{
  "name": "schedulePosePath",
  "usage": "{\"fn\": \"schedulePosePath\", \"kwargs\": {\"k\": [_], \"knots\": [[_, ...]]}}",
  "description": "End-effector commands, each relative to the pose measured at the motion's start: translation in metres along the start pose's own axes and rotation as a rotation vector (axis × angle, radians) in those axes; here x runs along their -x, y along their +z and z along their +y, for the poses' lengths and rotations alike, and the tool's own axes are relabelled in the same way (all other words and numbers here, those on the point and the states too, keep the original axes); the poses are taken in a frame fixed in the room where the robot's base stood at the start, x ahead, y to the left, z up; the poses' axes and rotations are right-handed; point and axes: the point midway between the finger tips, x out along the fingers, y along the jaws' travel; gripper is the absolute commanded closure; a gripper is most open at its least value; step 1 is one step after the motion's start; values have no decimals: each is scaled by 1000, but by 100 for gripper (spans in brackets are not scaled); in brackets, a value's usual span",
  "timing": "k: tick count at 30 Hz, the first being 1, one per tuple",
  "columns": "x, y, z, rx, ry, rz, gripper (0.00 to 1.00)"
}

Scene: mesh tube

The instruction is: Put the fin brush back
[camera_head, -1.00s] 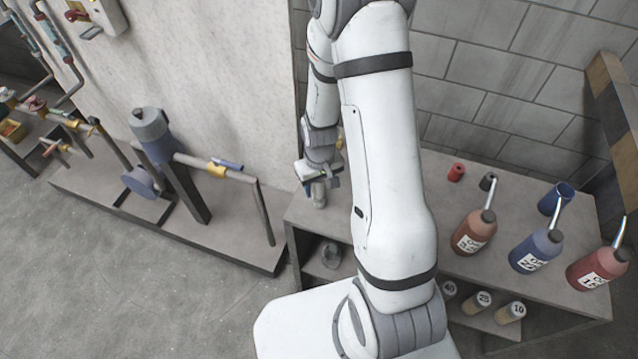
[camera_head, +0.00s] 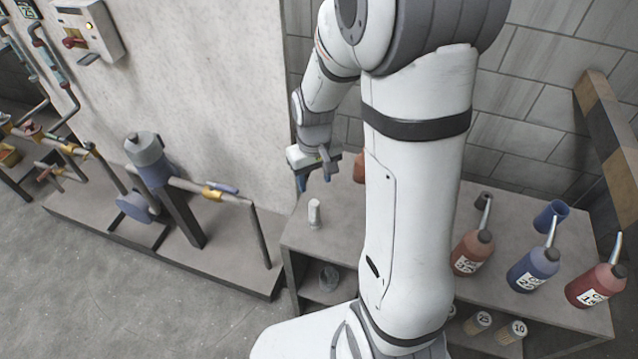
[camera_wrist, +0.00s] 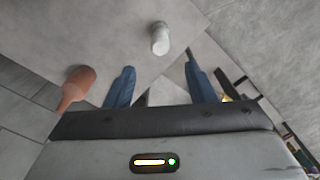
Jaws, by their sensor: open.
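My gripper (camera_head: 314,178) is open and empty above the left end of the bench; its two blue fingers show apart in the wrist view (camera_wrist: 160,82). A small whitish cylinder (camera_head: 314,213) stands upright on the bench top, below and apart from my gripper. It also shows in the wrist view (camera_wrist: 160,38), beyond the fingertips and between them. I cannot tell whether this cylinder is the fin brush or its holder; no bristles can be made out.
The bench (camera_head: 300,238) carries a brown bottle (camera_head: 473,252), a blue bottle (camera_head: 533,268) and a red bottle (camera_head: 598,285) on the right. An orange-brown bottle (camera_wrist: 76,88) is near my left finger in the wrist view. A pipe stand (camera_head: 185,215) is left.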

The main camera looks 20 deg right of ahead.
Motion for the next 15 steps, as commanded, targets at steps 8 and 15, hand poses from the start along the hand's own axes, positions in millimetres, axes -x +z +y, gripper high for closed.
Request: {"fn": "schedulePosePath", "kwargs": {"k": [8, 15], "knots": [[76, 38, -5, -53, 13, 97, 50], [133, 94, -13, -114, 21, 194, 50]]}}
